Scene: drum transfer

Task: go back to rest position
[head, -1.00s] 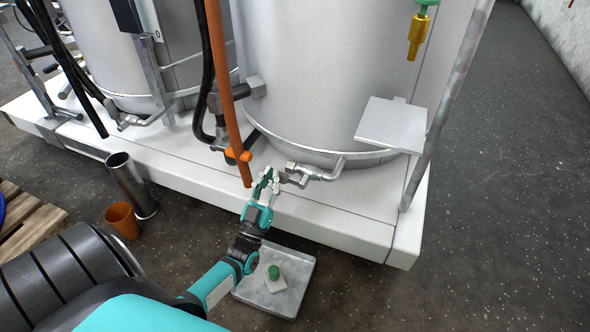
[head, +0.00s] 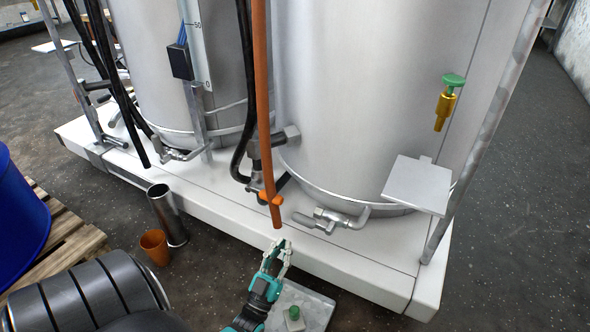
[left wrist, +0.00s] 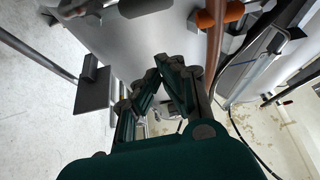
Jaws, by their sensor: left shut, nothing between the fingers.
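My left gripper (head: 280,250) is shut and empty in the head view. It is in front of the white platform's (head: 347,270) front edge, below the lower end of the orange hose (head: 263,130). In the left wrist view the left gripper's fingers (left wrist: 170,66) come together with nothing held between them. The silver drum (head: 375,90) with its bottom outlet valve (head: 325,219) stands behind the gripper, apart from it. My right gripper is not in view.
A grey tray (head: 318,309) with a green-topped item (head: 294,313) lies on the floor by my left arm. A metal cylinder (head: 168,215), an orange cup (head: 154,247) and a blue drum (head: 18,215) on a pallet are at left. A grey shelf plate (head: 418,186) juts out at right.

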